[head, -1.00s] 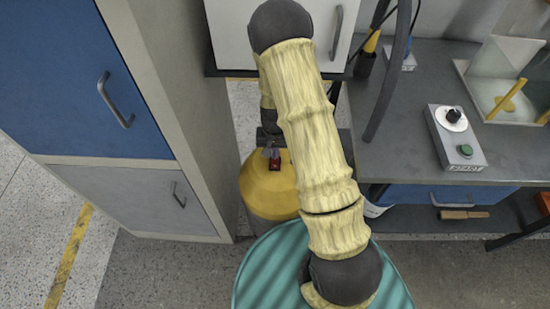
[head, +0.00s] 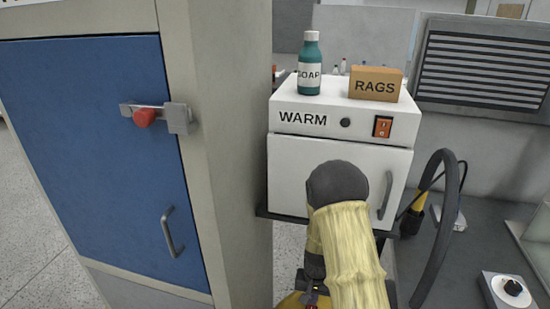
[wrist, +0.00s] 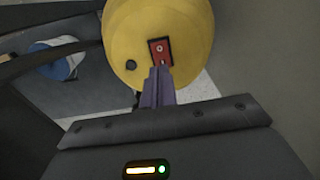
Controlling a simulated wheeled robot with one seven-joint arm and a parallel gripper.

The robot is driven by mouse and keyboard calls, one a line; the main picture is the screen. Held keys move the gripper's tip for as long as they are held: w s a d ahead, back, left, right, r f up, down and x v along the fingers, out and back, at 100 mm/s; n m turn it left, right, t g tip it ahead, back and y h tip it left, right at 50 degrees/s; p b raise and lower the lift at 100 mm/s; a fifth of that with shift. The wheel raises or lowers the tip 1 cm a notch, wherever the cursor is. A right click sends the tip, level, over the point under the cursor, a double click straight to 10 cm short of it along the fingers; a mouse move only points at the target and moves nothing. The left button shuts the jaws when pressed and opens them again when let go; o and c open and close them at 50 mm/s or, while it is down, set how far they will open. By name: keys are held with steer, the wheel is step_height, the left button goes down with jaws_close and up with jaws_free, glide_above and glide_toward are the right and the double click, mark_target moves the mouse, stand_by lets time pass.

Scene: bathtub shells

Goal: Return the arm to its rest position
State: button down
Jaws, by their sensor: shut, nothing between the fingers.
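My arm, in a cream ribbed sleeve with dark joints, rises from the bottom of the head view in front of the white WARM cabinet (head: 335,153). My gripper (wrist: 158,88) shows in the wrist view with its two purple-grey fingers together and nothing between them. The fingertips overlap the lower edge of a red rocker switch (wrist: 159,50) on the yellow canister (wrist: 190,25). I cannot tell whether they touch it. In the head view the gripper is mostly cut off at the bottom edge, near the yellow canister's top.
A blue-doored locker (head: 90,150) with a red-knobbed latch (head: 145,117) stands close on the left. A soap bottle (head: 309,65) and a RAGS box (head: 375,84) sit on the WARM cabinet. A dark hose (head: 436,225) and a control box (head: 510,290) are on the right-hand bench.

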steer(key=s+r+n+t+p, duration=0.1)
steer(key=s+r+p, duration=0.2)
steer(key=r, duration=0.7)
steer(key=s+r+n+p, duration=0.1)
steer(key=s+r+p, duration=0.3)
steer(key=r, duration=0.7)
steer(key=s+r+n+t+p, duration=0.1)
steer(key=s+r+p, duration=0.2)
steer(key=s+r, duration=0.4)
step_height(320, 180, up, 4)
steer(key=shift+s+r+n+t, duration=0.15)
steer(key=shift+n+t, duration=0.15)
